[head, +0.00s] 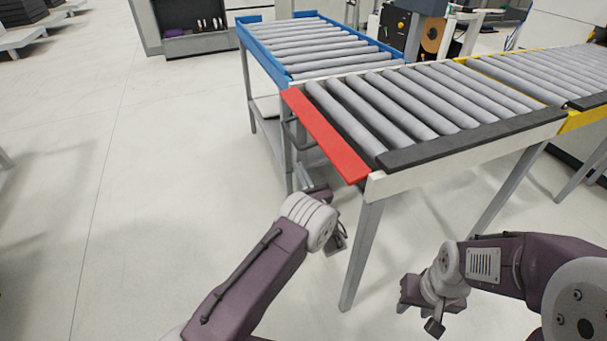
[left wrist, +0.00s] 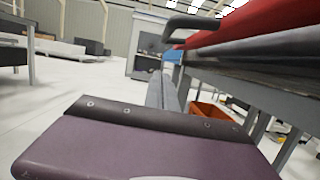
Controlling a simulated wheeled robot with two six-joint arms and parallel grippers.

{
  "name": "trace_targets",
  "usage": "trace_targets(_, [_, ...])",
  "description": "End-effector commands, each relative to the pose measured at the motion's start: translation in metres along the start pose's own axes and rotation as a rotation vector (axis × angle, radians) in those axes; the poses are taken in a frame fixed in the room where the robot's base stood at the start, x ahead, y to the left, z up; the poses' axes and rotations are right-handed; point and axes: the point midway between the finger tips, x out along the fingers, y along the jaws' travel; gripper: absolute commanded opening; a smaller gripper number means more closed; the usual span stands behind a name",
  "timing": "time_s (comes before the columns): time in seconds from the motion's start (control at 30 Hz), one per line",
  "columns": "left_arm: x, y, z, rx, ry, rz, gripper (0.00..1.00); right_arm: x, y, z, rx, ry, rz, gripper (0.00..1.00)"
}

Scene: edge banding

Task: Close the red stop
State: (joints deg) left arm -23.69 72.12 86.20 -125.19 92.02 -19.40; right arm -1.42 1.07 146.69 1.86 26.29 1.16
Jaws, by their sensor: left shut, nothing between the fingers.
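The red stop (head: 325,135) is a long flat bar along the left end of the near roller conveyor (head: 420,105). In the left wrist view its red underside or edge (left wrist: 245,22) shows at the upper right. A dark bent handle (left wrist: 192,22) sticks out to the left below it; it also shows at the stop's left side in the head view (head: 290,132). My left gripper (head: 319,191) is shut and empty, low beside the stop's near end, apart from the handle. My right gripper (head: 408,294) hangs below the conveyor's front edge; its fingers are not clear.
A blue-framed roller conveyor (head: 310,45) stands behind, and a yellow-framed one (head: 580,122) to the right. The near conveyor's leg (head: 362,255) stands between my arms. An orange bin (left wrist: 205,113) sits under the conveyors. The floor to the left is clear.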

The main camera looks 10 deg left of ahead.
Motion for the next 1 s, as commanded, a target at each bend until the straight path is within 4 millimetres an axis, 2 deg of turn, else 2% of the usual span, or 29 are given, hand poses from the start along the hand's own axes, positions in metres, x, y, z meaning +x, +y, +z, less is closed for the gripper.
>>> trace_targets(0.23, [0.054,0.001,-0.001,-0.001,-0.002,0.004,0.00,0.011,0.000,0.001,0.000,0.000,0.000,0.39])
trace_targets(0.27, [0.057,0.001,0.006,-0.003,-0.002,0.002,0.00,0.009,0.000,0.001,0.000,0.000,0.000,0.39])
trace_targets(0.33, [0.058,0.000,0.019,-0.002,-0.001,0.000,0.00,0.008,0.000,0.001,0.000,0.000,0.000,0.39])
trace_targets(0.5, [0.062,0.000,0.035,-0.001,0.000,0.000,0.00,0.008,0.000,0.001,0.000,0.000,0.000,0.39])
trace_targets(1.0, [0.061,-0.002,0.041,0.007,0.001,-0.002,0.00,0.007,0.000,0.001,0.000,0.000,0.000,0.39])
